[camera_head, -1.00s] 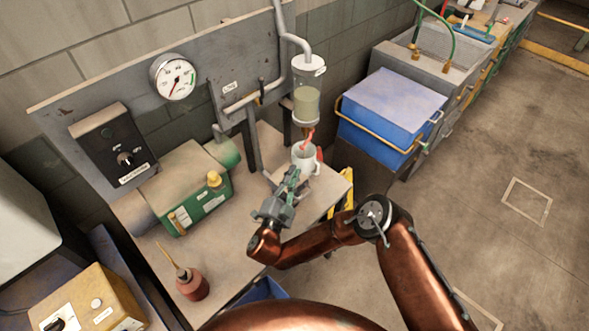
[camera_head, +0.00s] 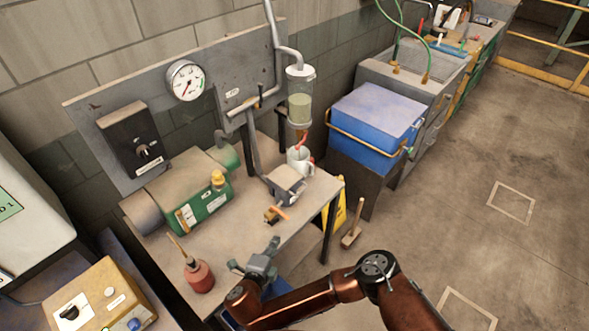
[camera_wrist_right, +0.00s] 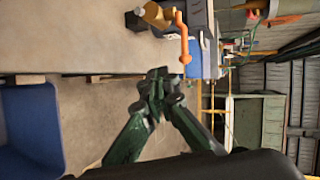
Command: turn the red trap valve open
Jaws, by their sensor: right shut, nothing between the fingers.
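The red trap valve (camera_head: 302,139) sits under a clear cylinder trap (camera_head: 300,100) holding cloudy greenish liquid. Its handle is small here, and I cannot tell its exact turn. A white mug (camera_head: 300,160) stands upright below the valve. My right gripper (camera_head: 274,246) is shut and empty at the front edge of the bench, apart from the valve and mug. In the right wrist view its fingers (camera_wrist_right: 160,82) meet with nothing between them. My left gripper is not in view.
A green pump (camera_head: 205,200), red oil can (camera_head: 199,276) and grey box (camera_head: 286,184) stand on the bench (camera_head: 240,240). A blue bin (camera_head: 375,118) stands right.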

